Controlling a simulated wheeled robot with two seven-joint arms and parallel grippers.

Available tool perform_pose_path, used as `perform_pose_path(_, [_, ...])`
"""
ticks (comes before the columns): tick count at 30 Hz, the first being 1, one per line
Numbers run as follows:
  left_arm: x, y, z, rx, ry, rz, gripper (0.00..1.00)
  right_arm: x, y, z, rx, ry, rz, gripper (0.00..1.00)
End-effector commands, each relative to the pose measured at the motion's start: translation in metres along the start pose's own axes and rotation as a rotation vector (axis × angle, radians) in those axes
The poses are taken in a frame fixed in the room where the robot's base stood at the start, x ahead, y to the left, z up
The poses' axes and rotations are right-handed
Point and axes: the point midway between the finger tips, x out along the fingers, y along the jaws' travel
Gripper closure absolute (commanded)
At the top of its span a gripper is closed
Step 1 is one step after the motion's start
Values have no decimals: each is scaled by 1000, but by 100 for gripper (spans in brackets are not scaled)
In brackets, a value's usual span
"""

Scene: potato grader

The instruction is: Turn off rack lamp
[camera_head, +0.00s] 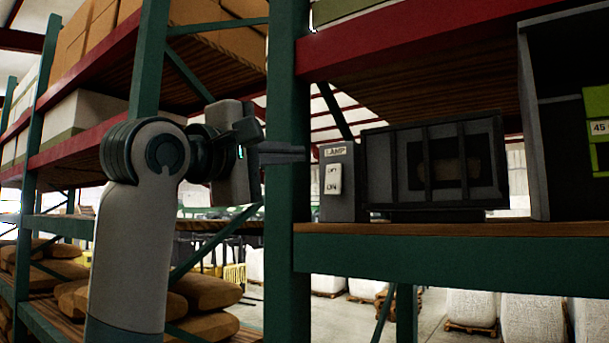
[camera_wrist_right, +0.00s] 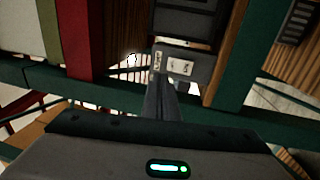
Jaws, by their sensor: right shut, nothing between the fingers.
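A grey switch box (camera_head: 337,205) with a "LAMP" label stands on the rack shelf. Its white rocker switch (camera_head: 333,180) is marked OFF at the top and ON at the bottom. The box also shows in the right wrist view, with the switch (camera_wrist_right: 181,67) just beyond the fingertips. A dark barred lamp (camera_head: 375,170) stands right of the box; no clear glow shows in it. My right gripper (camera_head: 303,153) is shut and empty, its fingers (camera_wrist_right: 160,84) pointing at the box's upper left. I cannot tell whether they touch it. My left gripper is out of view.
A green rack post (camera_head: 287,240) stands just behind or beside my right fingers. A red beam (camera_head: 430,38) runs above the lamp, and a green beam (camera_head: 450,257) edges the wooden shelf. A dark cabinet (camera_head: 535,120) with green boxes (camera_head: 598,103) closes off the right side.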

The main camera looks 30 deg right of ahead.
Motion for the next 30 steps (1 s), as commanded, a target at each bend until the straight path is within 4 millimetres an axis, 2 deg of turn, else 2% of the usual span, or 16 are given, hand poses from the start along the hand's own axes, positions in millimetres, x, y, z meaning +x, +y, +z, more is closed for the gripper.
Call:
perform_pose_path(3, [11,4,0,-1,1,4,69,-18,4,1,0,-2,3,100])
perform_pose_path(10, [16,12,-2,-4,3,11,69,-37,12,0,0,-2,2,100])
perform_pose_path(30, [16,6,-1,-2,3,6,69,-38,12,0,-4,-4,2,100])
